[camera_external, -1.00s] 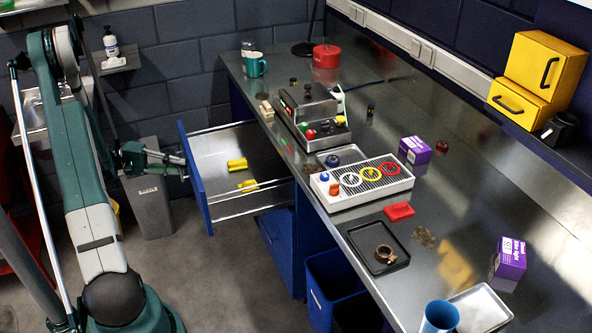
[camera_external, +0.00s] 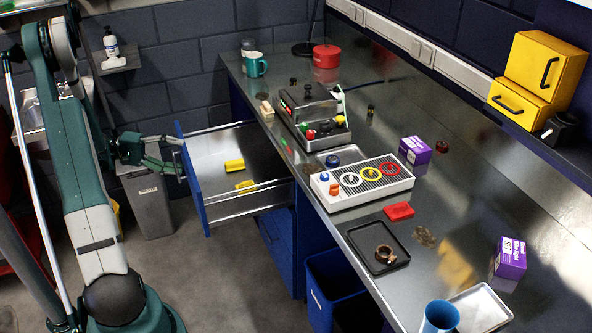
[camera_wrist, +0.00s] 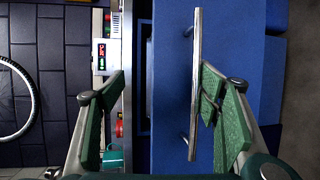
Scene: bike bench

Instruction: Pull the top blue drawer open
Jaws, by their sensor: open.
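The top blue drawer (camera_external: 193,185) stands well open to the left of the bench, its grey inside showing two yellow items (camera_external: 235,166). In the wrist view its blue front (camera_wrist: 235,50) fills the right half, with a long silver bar handle (camera_wrist: 196,80) across it. My gripper (camera_external: 178,158) is at the outer side of the drawer front. Its green fingers are spread apart in the wrist view (camera_wrist: 160,95), with the handle between them, close to the right finger. I cannot tell whether that finger touches the handle.
The steel bench (camera_external: 340,215) holds a white panel with rings (camera_external: 362,182), a grey device (camera_external: 310,115) and purple boxes (camera_external: 415,151). A grey bin (camera_external: 150,205) stands below my gripper. A blue bin (camera_external: 330,285) is under the bench.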

